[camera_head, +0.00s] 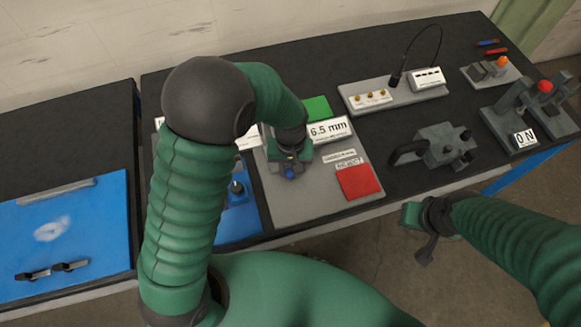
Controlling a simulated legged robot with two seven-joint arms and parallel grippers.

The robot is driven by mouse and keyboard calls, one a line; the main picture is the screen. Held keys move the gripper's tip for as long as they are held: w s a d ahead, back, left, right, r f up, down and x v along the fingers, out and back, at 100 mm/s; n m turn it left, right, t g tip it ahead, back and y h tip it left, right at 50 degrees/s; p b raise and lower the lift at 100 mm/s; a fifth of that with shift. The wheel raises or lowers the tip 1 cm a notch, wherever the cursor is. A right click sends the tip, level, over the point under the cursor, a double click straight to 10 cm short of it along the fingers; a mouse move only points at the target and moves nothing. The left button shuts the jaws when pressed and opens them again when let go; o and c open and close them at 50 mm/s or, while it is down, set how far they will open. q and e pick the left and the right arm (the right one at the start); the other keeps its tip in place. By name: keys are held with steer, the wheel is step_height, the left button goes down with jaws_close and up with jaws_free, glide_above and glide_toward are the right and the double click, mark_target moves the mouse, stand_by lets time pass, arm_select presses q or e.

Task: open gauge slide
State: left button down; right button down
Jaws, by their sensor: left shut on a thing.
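The gauge is a grey plate (291,205) on the black bench, with a "6.5 mm" display (328,130), a green pad (316,108) and a red pad (357,181) beside a "REJECT" label. My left gripper (289,165) reaches down over the plate's left part, left of the display. It is shut on a part of the gauge there, which looks like the slide; the gripper and wrist hide most of it. A small blue piece shows at the fingertips. My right gripper (428,228) hangs beyond the bench's front edge, over the floor; its opening is unclear.
A blue plate with a dark knob (237,188) lies left of the gauge, partly behind my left arm. A grey clamp-like device (437,148) stands to the right, with a lever unit (528,112) beyond it. A grey panel with a thin cable (394,93) lies behind.

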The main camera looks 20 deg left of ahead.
arm_select(q)
steer(key=s+d, duration=0.2)
steer(key=s, duration=0.1)
steer(key=s+d+p, duration=0.1)
steer(key=s+d, duration=0.1)
steer(key=s+d+p, duration=0.1)
steer(key=s+d, duration=0.1)
steer(key=s, duration=0.1)
steer(key=shift+s+r, duration=0.15)
steer(key=shift+s, duration=0.15)
steer(key=shift+s+d, duration=0.2)
steer(key=shift+s, duration=0.1)
steer(key=c, duration=1.1)
jaws_free()
step_height(320, 180, up, 17)
steer(key=p, duration=0.1)
steer(key=shift+f, duration=0.2)
